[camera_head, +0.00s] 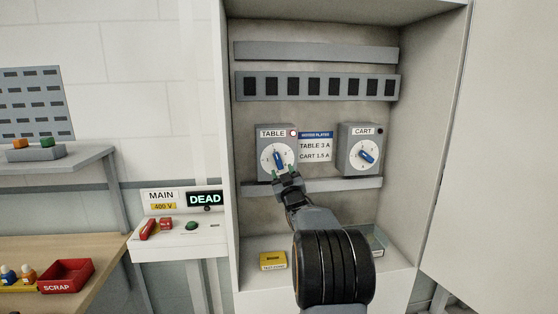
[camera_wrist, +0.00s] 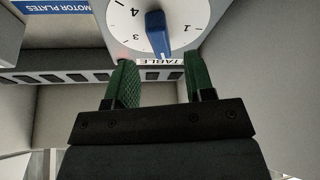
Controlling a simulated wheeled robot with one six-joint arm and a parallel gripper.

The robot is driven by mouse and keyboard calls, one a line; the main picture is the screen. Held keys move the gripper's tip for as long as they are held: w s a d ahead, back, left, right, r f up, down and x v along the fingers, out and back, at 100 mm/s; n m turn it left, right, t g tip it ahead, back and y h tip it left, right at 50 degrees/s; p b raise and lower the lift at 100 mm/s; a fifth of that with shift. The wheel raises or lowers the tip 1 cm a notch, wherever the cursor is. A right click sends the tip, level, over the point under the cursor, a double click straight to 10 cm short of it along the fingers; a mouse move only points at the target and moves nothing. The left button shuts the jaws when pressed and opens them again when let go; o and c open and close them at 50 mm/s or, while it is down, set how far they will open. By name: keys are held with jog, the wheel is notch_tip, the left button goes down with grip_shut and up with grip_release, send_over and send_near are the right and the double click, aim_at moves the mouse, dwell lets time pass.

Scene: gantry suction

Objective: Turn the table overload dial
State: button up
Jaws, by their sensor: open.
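The table overload dial (camera_head: 266,159) is a white round face with a blue pointer knob (camera_head: 279,158) on a grey box labelled TABLE, on the cabinet's back panel. In the wrist view the blue knob (camera_wrist: 157,33) is seen upside down, with numbers around it on the white face (camera_wrist: 128,20). My gripper (camera_head: 285,175) is at the lower edge of the dial in the head view. In the wrist view its two green fingers (camera_wrist: 156,80) are open, with nothing between them. The knob lies ahead of the fingertips, and they appear not to touch it.
The CART dial (camera_head: 365,154) is on a similar box to the right. A grey rail (camera_head: 345,184) runs below. A MAIN box (camera_head: 180,225) with a DEAD display stands left. Cabinet walls flank my arm.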

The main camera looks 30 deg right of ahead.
aim_at(279, 163)
jog(key=shift+p+x, duration=0.8)
jog(key=shift+x, duration=1.7)
jog(key=shift+c, duration=0.5)
grip_shut()
